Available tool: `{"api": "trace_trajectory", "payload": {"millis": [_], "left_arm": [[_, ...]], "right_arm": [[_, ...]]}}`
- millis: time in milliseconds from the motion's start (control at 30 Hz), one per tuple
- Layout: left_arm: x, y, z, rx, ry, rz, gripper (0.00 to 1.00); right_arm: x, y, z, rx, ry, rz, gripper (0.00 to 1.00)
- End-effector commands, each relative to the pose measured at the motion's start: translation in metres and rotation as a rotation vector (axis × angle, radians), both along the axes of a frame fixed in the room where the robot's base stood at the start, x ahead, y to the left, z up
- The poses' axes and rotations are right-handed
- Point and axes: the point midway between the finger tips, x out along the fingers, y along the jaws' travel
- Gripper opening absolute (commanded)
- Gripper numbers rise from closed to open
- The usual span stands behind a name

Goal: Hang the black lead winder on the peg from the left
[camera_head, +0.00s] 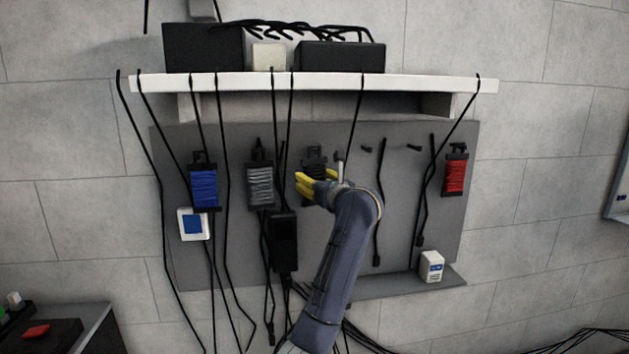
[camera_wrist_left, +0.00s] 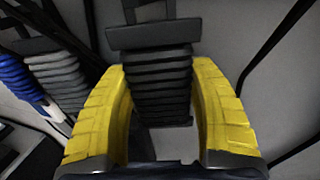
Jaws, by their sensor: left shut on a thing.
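The black lead winder (camera_head: 314,158) is in front of the grey pegboard, to the right of the grey winder. My left gripper (camera_head: 310,180) has its yellow fingers around it from below. In the left wrist view the black winder (camera_wrist_left: 160,88) stands upright between the yellow fingers, its wide top plate above them. My left gripper (camera_wrist_left: 160,72) is shut on it. Bare pegs (camera_head: 366,148) (camera_head: 413,147) show to its right. Whether the black winder touches a peg is hidden. My right gripper is not in view.
A blue winder (camera_head: 204,188), a grey winder (camera_head: 260,186) and a red winder (camera_head: 455,176) hang on the pegboard (camera_head: 330,250). Several black leads dangle from the white shelf (camera_head: 310,84) on both sides of my arm. A black box (camera_head: 284,242) hangs below the grey winder.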

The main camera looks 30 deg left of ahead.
Motion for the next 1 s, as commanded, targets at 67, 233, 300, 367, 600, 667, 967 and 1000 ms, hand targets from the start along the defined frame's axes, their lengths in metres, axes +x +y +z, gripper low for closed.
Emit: {"api": "trace_trajectory", "payload": {"millis": [67, 233, 300, 367, 600, 667, 967, 1000], "left_arm": [[0.000, 0.000, 0.001, 0.001, -0.001, 0.000, 0.22], [0.000, 0.000, 0.001, 0.000, -0.001, 0.000, 0.22], [0.000, 0.000, 0.001, 0.000, -0.001, 0.000, 0.61], [0.000, 0.000, 0.001, 0.000, -0.001, 0.000, 0.68], [0.000, 0.000, 0.000, -0.001, -0.001, 0.000, 0.85], [0.000, 0.000, 0.000, -0.001, -0.001, 0.000, 0.85], [-0.005, -0.010, 0.000, -0.002, -0.002, -0.002, 0.85], [-0.008, -0.014, -0.001, -0.002, -0.002, -0.003, 0.85]], "right_arm": [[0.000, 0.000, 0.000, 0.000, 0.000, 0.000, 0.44], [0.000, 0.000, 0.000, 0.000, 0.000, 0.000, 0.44], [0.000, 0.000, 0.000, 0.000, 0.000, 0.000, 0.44], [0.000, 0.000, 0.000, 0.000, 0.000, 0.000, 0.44], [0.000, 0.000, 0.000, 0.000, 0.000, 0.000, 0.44], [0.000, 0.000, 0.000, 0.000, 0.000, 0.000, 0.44], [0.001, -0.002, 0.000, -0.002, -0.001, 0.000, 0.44], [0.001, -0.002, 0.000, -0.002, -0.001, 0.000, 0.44]]}}
